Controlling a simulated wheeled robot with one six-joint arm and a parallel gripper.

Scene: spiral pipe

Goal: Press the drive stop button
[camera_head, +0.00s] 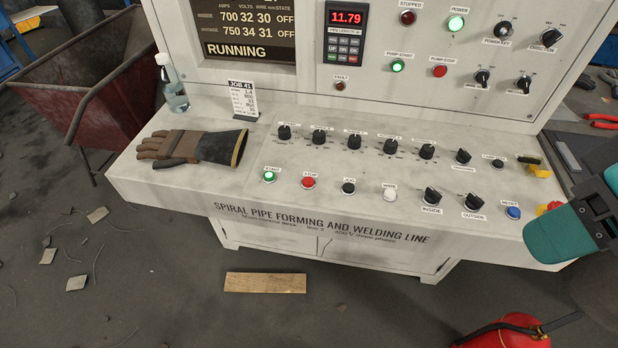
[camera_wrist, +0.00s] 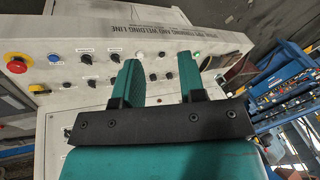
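The red stop button (camera_head: 308,183) sits in the lower row of the sloped desk, under a STOP label. A lit green start button (camera_head: 269,175) is to its left and a black jog button (camera_head: 348,187) to its right. My gripper (camera_head: 583,208) is at the right edge of the head view, well to the right of the red button and clear of it. In the wrist view my gripper (camera_wrist: 160,77) has its two teal fingers apart with nothing held between them. I cannot clearly make out the stop button there.
A yellow-based red emergency stop (camera_wrist: 17,63) and a blue reset button (camera_head: 513,212) are near my gripper. Black knobs (camera_head: 319,136) line the upper row.

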